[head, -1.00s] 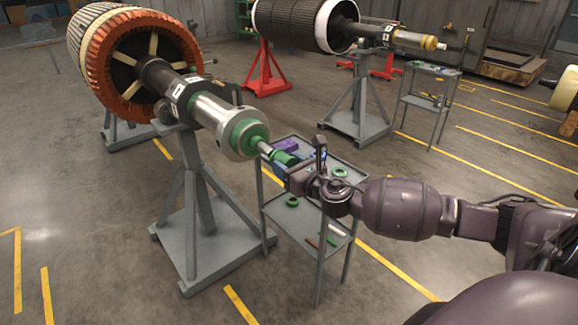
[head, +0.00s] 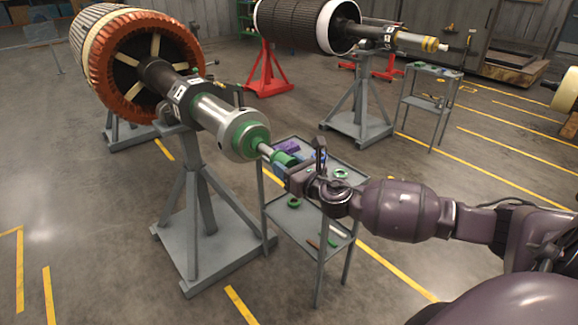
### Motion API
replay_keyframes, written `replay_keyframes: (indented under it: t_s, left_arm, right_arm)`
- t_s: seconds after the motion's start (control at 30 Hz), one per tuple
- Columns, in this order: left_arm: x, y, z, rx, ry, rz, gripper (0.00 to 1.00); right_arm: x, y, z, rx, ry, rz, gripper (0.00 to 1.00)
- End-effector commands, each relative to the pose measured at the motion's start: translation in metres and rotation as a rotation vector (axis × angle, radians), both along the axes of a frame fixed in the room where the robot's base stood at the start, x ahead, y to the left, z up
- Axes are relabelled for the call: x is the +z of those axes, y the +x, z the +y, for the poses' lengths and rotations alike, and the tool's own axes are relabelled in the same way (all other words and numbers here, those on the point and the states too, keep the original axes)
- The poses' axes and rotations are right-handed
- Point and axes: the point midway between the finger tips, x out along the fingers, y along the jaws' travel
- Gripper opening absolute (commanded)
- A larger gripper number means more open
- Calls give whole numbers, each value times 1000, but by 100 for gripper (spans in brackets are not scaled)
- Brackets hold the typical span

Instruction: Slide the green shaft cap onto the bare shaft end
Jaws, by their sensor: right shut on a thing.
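The green shaft cap (head: 283,158) is at the tip of the slim bare shaft end (head: 265,149), roughly in line with it. Whether the cap is around the shaft tip or just in front of it, I cannot tell. The shaft end sticks out of the green and silver hub of the near rotor (head: 216,122). My right gripper (head: 293,172) is shut on the cap from the right side; its fingers partly hide the cap's outer end. My left gripper is not in view.
A grey two-shelf cart (head: 272,212) stands below the gripper, with a purple block (head: 287,146), green rings and small tools on it. The near rotor rests on a grey stand (head: 193,190). A second rotor (head: 305,25) is farther back.

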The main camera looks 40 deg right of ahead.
Motion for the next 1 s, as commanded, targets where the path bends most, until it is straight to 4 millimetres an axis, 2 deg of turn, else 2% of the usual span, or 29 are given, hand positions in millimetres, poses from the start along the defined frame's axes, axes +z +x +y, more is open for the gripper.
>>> replay_keyframes:
  t_s: [0.3, 1.0]
  left_arm:
    - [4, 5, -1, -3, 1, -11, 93]
    - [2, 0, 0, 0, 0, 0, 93]
  right_arm:
    - [0, 7, 1, 0, 0, 0, 34]
    - [0, 11, 1, 1, 0, 0, 34]
